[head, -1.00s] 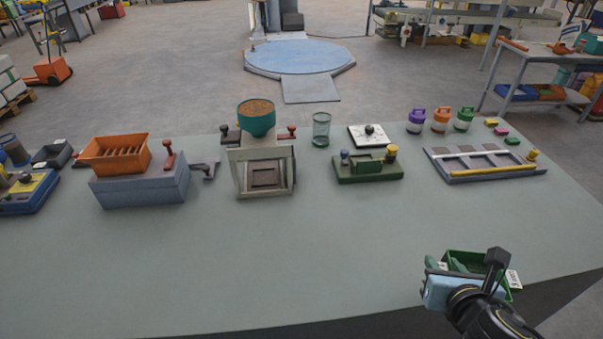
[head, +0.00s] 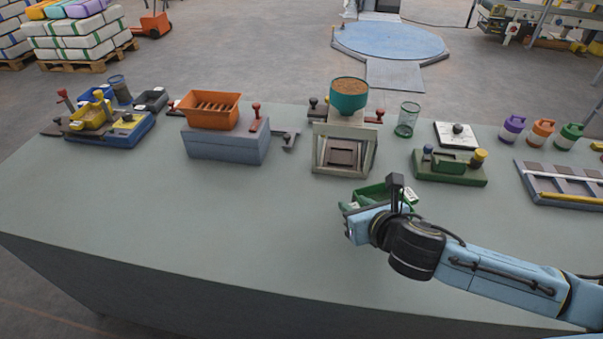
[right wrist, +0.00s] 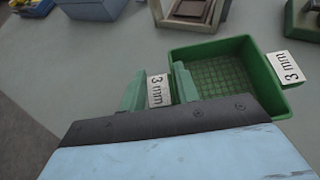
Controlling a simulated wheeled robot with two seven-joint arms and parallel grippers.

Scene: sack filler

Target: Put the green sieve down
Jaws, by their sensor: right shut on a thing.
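The green sieve (head: 371,193) is a shallow square tray with a mesh floor, partly hidden behind my right gripper in the head view. The right wrist view shows its mesh and rim (right wrist: 240,41) clearly, with a white "3 mm" tag (right wrist: 287,67) on its right side. My right gripper (right wrist: 158,90) is shut on the sieve at its left side, where another "3 mm" tag shows between the green fingers. The sieve looks level over the grey table (head: 250,225), in front of the framed stand; I cannot tell whether it touches the surface. My left gripper is not in view.
Behind the sieve stand the framed stand (head: 320,160) with a teal hopper (head: 349,101), and a green fixture (head: 450,170) to the right. An orange bin (head: 211,123) sits on a grey box at left. The table's front left is clear.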

